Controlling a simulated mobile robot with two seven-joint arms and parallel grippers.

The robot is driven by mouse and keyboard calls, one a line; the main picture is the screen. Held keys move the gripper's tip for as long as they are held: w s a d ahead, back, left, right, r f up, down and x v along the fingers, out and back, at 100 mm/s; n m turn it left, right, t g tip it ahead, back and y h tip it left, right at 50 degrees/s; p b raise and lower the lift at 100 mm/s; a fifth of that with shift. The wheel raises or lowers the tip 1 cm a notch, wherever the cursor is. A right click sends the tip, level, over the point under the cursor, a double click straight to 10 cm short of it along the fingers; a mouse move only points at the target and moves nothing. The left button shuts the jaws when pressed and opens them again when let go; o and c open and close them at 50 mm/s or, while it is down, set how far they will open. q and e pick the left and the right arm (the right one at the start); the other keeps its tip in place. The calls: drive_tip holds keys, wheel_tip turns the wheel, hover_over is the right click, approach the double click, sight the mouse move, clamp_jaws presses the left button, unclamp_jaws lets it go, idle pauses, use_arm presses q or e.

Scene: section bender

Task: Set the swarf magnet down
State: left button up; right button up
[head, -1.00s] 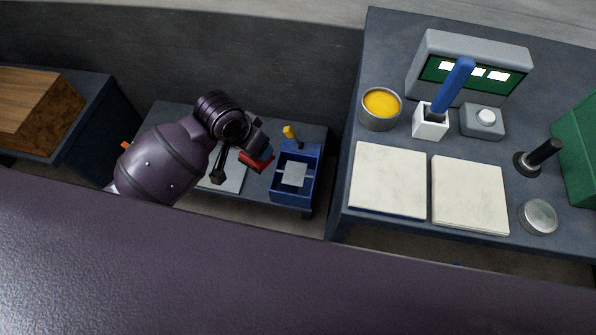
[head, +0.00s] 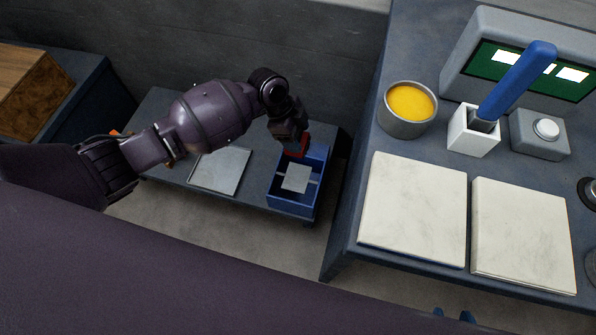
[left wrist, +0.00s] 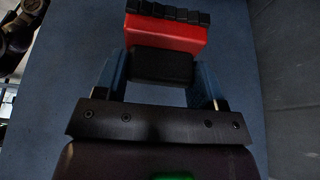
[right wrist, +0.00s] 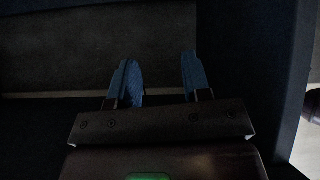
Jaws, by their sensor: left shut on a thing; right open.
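The swarf magnet (left wrist: 165,36) is a red block with a black grip and a row of dark, chunky bits along its far edge. My left gripper (left wrist: 160,75) is shut on the black grip. In the head view, the red magnet (head: 298,147) is at the back edge of the blue bin (head: 291,206) on the low bench; my left gripper (head: 290,135) is just above it. I cannot tell whether the magnet touches the bin. My right gripper (right wrist: 155,80) is open and empty; its blue fingertips barely show at the head view's bottom edge.
A pale plate (head: 220,170) lies on the low bench, left of the bin. The higher table at right holds a yellow-filled can (head: 408,108), a white holder (head: 472,130) with a blue handle, a button box (head: 540,133) and two pale slabs (head: 412,210). A wooden block (head: 30,90) stands far left.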

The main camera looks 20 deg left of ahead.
use_arm(q)
drive_tip(key=f, duration=0.2)
drive_tip(key=f+b, duration=0.1)
drive_tip(key=f, duration=0.1)
drive_tip(key=shift+s+f, duration=0.2)
drive_tip(key=shift+f, duration=0.2)
wheel_tip(320, 180, down, 14)
drive_tip(key=b, duration=0.5)
drive_tip(key=shift+w+f, duration=0.1)
drive_tip(key=shift+f, duration=0.2)
drive_tip(key=shift+w+r, duration=0.1)
drive_tip(key=shift+r, duration=0.1)
use_arm(e)
drive_tip(key=shift+w+a+f+n+t+y, duration=0.15)
drive_tip(key=shift+w+a+f+n+t, duration=0.1)
drive_tip(key=shift+w+a+n, duration=0.2)
drive_tip(key=shift+w+a+f+n+t+y, duration=0.15)
drive_tip(key=shift+w+a+f+n+t, duration=0.15)
drive_tip(key=shift+w, duration=0.2)
use_arm(q)
drive_tip(key=shift+f, duration=0.1)
use_arm(e)
drive_tip(key=shift+d, duration=0.1)
